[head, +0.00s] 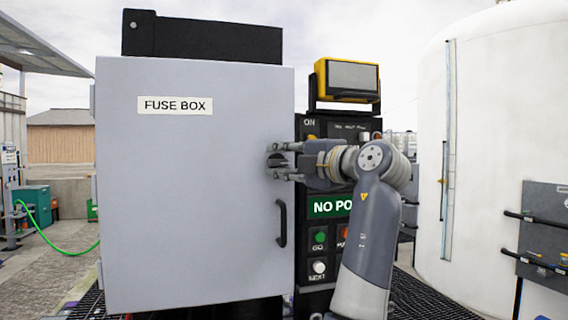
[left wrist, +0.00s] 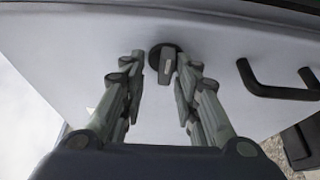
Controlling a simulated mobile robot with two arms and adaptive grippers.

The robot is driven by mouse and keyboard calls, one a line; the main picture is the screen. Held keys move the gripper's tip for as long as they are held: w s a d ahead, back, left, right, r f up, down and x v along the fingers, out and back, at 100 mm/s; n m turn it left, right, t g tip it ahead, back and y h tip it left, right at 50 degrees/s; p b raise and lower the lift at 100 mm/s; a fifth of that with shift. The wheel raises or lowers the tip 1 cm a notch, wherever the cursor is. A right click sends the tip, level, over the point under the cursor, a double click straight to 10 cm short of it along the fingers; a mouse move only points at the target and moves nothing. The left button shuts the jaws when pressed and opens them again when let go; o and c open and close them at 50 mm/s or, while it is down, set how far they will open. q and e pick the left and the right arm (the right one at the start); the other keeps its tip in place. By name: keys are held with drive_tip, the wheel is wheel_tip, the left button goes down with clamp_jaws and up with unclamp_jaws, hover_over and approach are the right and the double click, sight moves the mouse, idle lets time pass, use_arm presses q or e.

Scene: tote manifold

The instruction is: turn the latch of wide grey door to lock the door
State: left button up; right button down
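The wide grey door (head: 190,230) carries a "FUSE BOX" label and looks closed or nearly closed. Its latch (head: 275,160) is a small dark round knob near the right edge, above the black handle (head: 282,223). My left gripper (head: 282,160) is at the latch, with its fingers above and below it. In the left wrist view, the latch (left wrist: 165,62) with its grey tab lies between the spread fingertips of the left gripper (left wrist: 159,65), nearer the right finger. I see a gap on the left; contact on the right is unclear. My right gripper is not in view.
A control panel (head: 319,268) with buttons stands right of the door, topped by a yellow-framed screen (head: 348,78). A large white tank (head: 500,120) stands further right. The handle also shows in the left wrist view (left wrist: 280,92), right of the fingers.

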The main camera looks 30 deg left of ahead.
use_arm(q)
drive_tip(key=shift+w+f, duration=0.15)
drive_tip(key=shift+f, duration=0.15)
drive_tip(key=v, duration=1.1)
drive_tip(key=shift+d, duration=0.35)
drive_tip(key=shift+r, duration=0.1)
